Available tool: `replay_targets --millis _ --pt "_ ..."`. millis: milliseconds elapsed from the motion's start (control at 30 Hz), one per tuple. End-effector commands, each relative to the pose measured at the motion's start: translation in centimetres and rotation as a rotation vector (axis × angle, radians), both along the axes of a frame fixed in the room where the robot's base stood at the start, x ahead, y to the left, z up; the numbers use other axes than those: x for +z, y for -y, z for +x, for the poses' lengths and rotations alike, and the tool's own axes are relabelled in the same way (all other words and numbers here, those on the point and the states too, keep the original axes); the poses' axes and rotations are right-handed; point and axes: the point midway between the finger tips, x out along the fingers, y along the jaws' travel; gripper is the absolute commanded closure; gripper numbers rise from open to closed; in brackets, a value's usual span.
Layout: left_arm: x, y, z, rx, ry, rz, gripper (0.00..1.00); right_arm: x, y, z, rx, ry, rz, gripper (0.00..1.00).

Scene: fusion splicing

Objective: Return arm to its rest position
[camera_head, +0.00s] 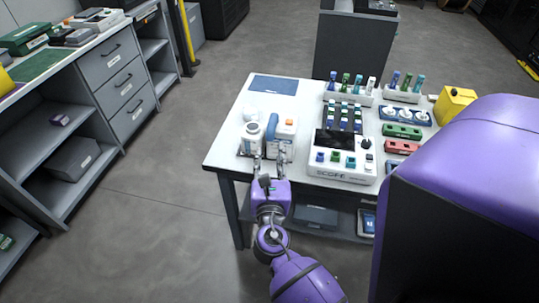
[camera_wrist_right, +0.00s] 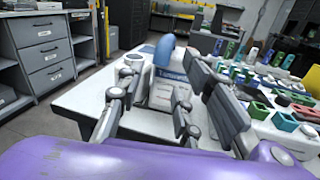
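My right gripper (camera_head: 270,161) is at the front left edge of the white table (camera_head: 228,150), its fingers apart with nothing held between them. It also shows in the right wrist view (camera_wrist_right: 165,85), with fingers spread wide. My right arm reaches in from the bottom. My left gripper is out of view.
A splicer-like device (camera_head: 342,173) sits right of the gripper, with racks of coloured pieces (camera_head: 350,95) behind. Green (camera_head: 402,131) and red blocks (camera_head: 401,147) and a yellow box (camera_head: 453,104) lie further right. A blue mat (camera_head: 274,85) is at the back left. Floor left of the table is clear.

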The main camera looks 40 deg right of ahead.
Motion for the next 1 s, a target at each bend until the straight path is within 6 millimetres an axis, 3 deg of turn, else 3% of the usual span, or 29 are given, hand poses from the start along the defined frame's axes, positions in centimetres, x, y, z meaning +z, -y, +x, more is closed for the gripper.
replay_targets --millis 333,467,567,633,767,867,1000 --pt "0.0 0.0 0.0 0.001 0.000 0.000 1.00 0.0 0.0 0.0 0.000 0.007 0.010 0.67" --pt "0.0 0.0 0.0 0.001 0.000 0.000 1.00 -0.4 -0.2 0.2 0.010 0.087 0.146 0.67" --pt "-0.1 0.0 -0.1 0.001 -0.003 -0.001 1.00 -2.1 -1.4 0.7 0.034 0.226 0.474 0.67" --pt "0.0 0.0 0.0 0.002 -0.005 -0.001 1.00 -4.1 -2.8 0.7 0.040 0.330 0.791 0.67" --pt "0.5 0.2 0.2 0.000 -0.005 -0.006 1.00 -8.9 -5.7 -1.9 -0.046 0.484 1.416 0.67" --pt "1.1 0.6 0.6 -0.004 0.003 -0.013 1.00 -12.5 -8.0 -5.3 -0.205 0.577 1.856 0.67" --pt "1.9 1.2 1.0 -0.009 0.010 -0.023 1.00 -16.7 -11.2 -12.5 -0.574 0.694 2.359 0.67"
